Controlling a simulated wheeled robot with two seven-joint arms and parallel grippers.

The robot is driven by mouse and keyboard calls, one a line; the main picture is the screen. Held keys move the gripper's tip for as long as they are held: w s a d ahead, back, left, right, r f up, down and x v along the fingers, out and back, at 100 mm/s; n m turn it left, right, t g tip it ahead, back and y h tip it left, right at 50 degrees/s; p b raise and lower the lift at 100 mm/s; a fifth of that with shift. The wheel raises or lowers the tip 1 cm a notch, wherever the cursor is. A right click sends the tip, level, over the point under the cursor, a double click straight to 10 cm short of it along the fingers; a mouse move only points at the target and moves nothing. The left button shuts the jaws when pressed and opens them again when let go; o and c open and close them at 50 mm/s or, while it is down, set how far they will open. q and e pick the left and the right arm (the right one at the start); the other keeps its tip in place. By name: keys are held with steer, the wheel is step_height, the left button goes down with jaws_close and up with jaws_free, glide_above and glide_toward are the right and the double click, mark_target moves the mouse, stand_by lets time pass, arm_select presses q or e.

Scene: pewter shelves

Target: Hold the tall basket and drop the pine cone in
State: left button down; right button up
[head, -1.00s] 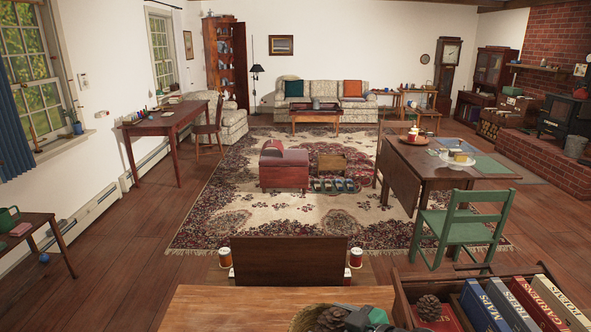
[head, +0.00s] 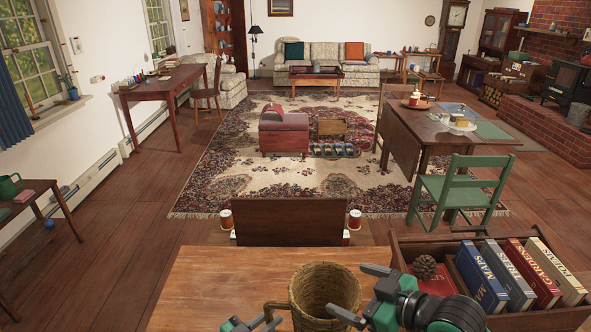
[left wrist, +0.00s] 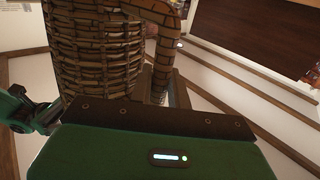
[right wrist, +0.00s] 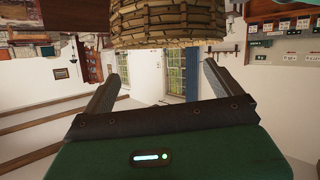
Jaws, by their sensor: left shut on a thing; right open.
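The tall woven basket (head: 318,310) stands upright in front of me at the wooden table's near edge, its mouth facing up. My left gripper (head: 268,321) is shut on its side handle (head: 274,305); the basket and handle also show close up in the left wrist view (left wrist: 95,60). My right gripper (head: 346,289) is open and empty at the basket's right rim; in the right wrist view its fingers are spread below the basket (right wrist: 155,25). A pine cone (head: 424,267) lies in the wooden crate. Inside the basket I see only the inner wall; its bottom is hidden.
The wooden crate (head: 403,249) at the right holds several upright books (head: 482,278) and a red book (head: 436,284) lying under the cone. The wooden table top (head: 215,285) is clear left of the basket. A dark upright panel (head: 290,222) stands beyond it.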

arm_select(q)
steer(key=shift+f, duration=0.1)
arm_select(e)
steer(key=shift+v, duration=2.55)
arm_select(q)
steer(key=c, duration=1.3)
jaws_free()
steer(key=shift+o, duration=0.2)
steer(key=v, duration=1.2)
